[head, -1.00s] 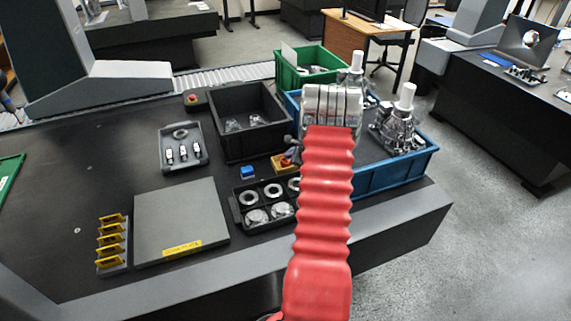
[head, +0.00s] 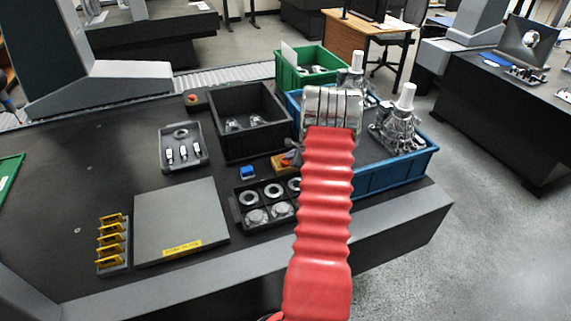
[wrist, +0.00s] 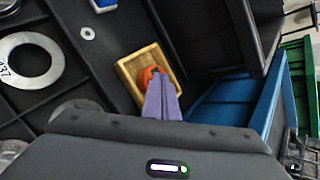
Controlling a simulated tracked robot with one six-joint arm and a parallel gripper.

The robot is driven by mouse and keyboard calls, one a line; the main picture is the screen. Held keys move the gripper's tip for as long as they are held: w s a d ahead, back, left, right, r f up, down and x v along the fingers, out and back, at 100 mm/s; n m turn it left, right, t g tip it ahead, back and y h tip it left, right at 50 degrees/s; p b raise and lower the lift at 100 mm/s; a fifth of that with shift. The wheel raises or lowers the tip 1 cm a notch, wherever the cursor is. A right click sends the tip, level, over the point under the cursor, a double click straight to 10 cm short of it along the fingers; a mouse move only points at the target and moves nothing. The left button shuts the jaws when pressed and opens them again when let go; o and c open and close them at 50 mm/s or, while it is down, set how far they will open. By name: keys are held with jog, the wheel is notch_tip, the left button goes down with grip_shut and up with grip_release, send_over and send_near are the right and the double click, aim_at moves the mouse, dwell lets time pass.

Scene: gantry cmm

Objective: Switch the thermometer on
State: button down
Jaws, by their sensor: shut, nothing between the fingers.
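A small yellow box (head: 279,166) with an orange round knob sits beside the black ring tray, at the foot of the blue crate. I take it for the thermometer, but no display or label shows. It is also in the wrist view (wrist: 133,79), with the orange knob (wrist: 146,77) on its top face. My gripper (wrist: 160,76) is shut and empty, its narrow grey-violet fingertips at the knob and hiding part of it. Whether they touch it I cannot tell. In the head view my gripper (head: 294,157) is mostly hidden behind my red sleeved arm.
A black ring tray (head: 233,211) and a small blue block (head: 247,173) lie close by. A black bin (head: 223,150) and the blue crate (head: 397,172) stand around the box. A grey plate (head: 180,220) lies left; bare table (head: 70,180) is beyond it.

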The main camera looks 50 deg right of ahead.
dwell(0.4)
jog(key=shift+r, duration=0.55)
notch_tip(320, 180, up, 6)
dwell(0.9)
dwell(0.5)
